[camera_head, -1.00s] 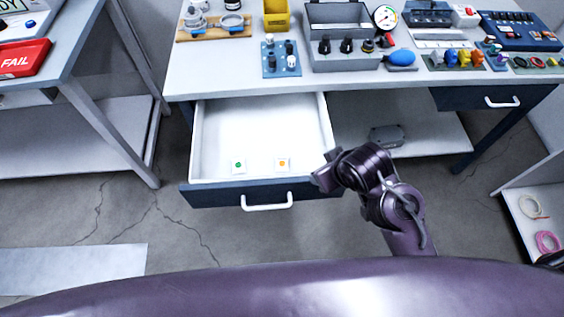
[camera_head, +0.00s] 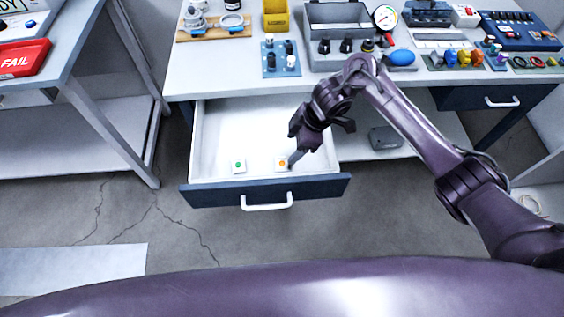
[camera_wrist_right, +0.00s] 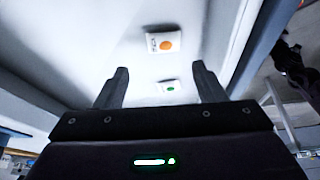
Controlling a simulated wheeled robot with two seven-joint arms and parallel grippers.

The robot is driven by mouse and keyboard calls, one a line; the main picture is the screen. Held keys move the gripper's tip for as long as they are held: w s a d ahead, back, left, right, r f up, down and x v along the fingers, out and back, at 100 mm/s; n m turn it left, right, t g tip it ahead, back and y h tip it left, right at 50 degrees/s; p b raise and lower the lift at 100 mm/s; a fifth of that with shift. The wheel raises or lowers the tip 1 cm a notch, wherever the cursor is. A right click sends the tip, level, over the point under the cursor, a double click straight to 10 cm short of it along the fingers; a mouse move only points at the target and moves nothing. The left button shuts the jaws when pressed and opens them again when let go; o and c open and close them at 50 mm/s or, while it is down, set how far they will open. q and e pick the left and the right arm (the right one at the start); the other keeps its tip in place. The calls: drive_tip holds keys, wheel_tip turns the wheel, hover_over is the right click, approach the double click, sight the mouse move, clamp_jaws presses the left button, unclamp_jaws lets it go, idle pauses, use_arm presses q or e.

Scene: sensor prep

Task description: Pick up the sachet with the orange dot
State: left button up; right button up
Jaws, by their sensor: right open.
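The sachet with the orange dot (camera_head: 281,164) is a small white square lying flat in the open drawer (camera_head: 222,182), near its front wall. The sachet with the green dot (camera_head: 238,166) lies to its left. My right gripper (camera_head: 292,160) is open, just above and at the right edge of the orange-dot sachet in the head view. In the right wrist view the orange-dot sachet (camera_wrist_right: 165,43) shows beyond the two spread fingertips (camera_wrist_right: 160,72), and the green-dot sachet (camera_wrist_right: 170,86) shows between the fingers. Nothing is held. My left gripper is not in view.
The drawer's front panel with its white handle (camera_head: 266,202) sticks out below the workbench (camera_head: 200,82). Tools and a grey box (camera_head: 340,50) stand on the bench top. A dark grey box (camera_head: 385,137) lies on the lower shelf. The drawer's left and back floor is clear.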

sight(280, 162)
drive_tip(key=x, duration=0.6)
drive_tip(key=shift+s+a+f+b, duration=0.2)
drive_tip(key=shift+s+b, duration=0.1)
drive_tip(key=shift+a+f, duration=0.25)
drive_tip(key=shift+f, duration=0.35)
drive_tip(key=shift+c, duration=0.4)
drive_tip(key=c, duration=1)
